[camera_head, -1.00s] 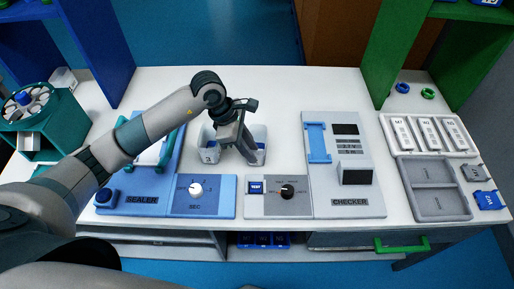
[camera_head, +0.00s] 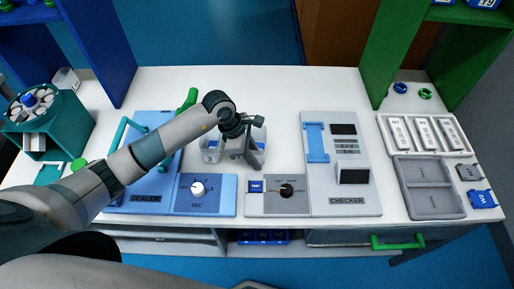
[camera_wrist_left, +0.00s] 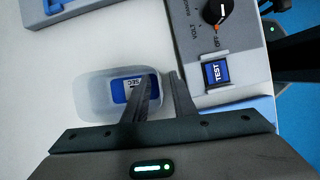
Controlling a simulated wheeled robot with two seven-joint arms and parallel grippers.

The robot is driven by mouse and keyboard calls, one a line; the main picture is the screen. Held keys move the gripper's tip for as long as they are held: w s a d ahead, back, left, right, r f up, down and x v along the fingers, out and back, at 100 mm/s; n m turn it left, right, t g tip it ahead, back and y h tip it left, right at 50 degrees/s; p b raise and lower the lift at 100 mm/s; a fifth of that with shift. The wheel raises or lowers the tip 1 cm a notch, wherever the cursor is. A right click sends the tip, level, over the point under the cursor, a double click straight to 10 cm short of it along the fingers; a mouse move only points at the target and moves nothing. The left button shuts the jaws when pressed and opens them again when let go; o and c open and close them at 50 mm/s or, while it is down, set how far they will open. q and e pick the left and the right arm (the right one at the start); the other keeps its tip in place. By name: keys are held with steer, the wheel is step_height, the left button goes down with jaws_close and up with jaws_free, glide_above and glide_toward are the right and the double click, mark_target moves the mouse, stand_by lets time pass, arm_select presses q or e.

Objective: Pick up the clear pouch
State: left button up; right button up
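In the wrist view, a clear, rounded pouch-like item (camera_wrist_left: 95,98) with a blue and white label lies on the white table. In the head view, clear walls show on both sides of my left gripper, at the left (camera_head: 210,151) and the right (camera_head: 260,138); I cannot tell whether they are one item. My left gripper (camera_head: 243,163) points down there. In the wrist view its two fingers (camera_wrist_left: 163,80) are apart, one over the clear item's right end, the other just beyond it. My gripper body hides the lower part. My right gripper is not in view.
The blue sealer (camera_head: 206,207) stands at left, partly behind my arm. The tester (camera_head: 271,207) and checker (camera_head: 348,206) stand in front and right. A tray of white modules (camera_head: 424,132) and a grey tray (camera_head: 428,188) lie at far right. The back table is clear.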

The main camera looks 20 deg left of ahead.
arm_select(q)
jaws_close()
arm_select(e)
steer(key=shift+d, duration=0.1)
arm_select(q)
steer(key=shift+r, duration=0.1)
